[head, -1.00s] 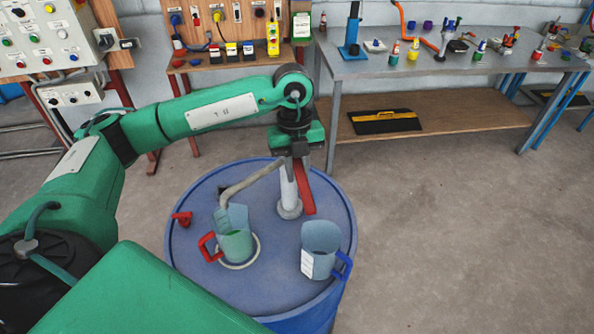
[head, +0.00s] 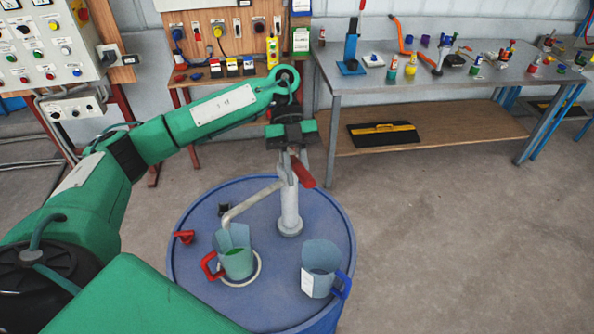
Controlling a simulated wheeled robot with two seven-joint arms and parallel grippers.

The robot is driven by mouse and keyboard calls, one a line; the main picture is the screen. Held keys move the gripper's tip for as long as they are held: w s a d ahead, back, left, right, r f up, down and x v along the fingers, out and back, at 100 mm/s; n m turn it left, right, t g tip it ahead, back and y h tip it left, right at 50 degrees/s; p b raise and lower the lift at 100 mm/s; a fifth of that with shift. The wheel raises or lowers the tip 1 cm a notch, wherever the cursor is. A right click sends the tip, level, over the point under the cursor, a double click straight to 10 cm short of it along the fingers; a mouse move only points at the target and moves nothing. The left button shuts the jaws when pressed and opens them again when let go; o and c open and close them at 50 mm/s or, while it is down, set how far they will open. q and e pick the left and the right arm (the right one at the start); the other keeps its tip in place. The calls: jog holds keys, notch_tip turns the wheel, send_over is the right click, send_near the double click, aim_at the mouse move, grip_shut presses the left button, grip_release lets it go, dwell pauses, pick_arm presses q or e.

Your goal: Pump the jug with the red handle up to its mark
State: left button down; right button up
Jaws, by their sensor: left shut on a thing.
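The jug with the red handle (head: 236,264) stands on the blue drum (head: 200,215), under the pump's bent spout (head: 250,202). Green liquid shows in its lower part; I cannot make out its mark. The pump's pale column (head: 289,210) rises from the drum top. My left gripper (head: 293,160) is shut on the pump's red lever (head: 303,173) at the top of the column and partly hides it. A second jug with a blue handle (head: 319,270) and a white label stands at the right on the drum. My right gripper is not in view.
A small red part (head: 184,237) and a small dark part (head: 223,208) are on the drum's left side. A grey workbench (head: 430,85) with tools stands behind, and a control panel (head: 45,50) at the back left. The floor right of the drum is clear.

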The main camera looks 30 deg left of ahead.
pick_arm(q)
jog(key=shift+r, duration=0.1)
dwell(0.3)
jog(key=c, duration=1.3)
grip_release()
jog(key=shift+w, duration=0.1)
jog(key=shift+w+a, duration=0.1)
jog(key=shift+a, duration=0.05)
jog(key=b+v, duration=0.3)
jog(key=v, duration=0.5)
jog(key=shift+w, duration=0.1)
jog(key=shift+v, duration=2.7)
jog(key=shift+r, duration=0.1)
